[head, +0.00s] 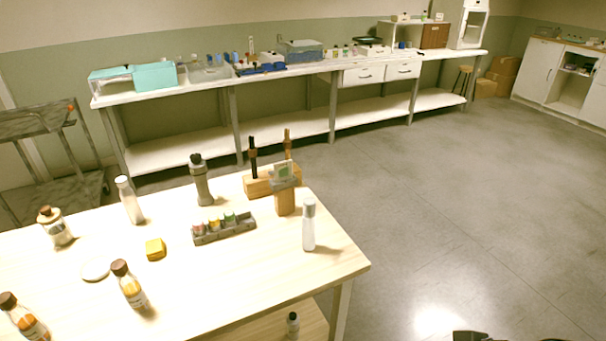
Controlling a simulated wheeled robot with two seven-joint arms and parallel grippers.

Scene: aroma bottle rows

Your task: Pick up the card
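A small grey-green card-like piece (282,171) stands at the top of a wooden block (285,200) near the table's right back side. It is small in the head view, and I cannot tell for sure that it is the card. Nothing touches it from my side. My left gripper is not in view. Dark parts (470,336) at the bottom edge, right of the table, may belong to my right arm or gripper; they are cut off and far from the wooden block.
The wooden table (220,285) holds a white bottle (308,227), a grey rack (224,229) of small jars, a yellow block (155,249), a dark grinder-like bottle (201,181) and several brown-capped bottles. A long white bench (330,68) runs along the back wall. The floor at right is clear.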

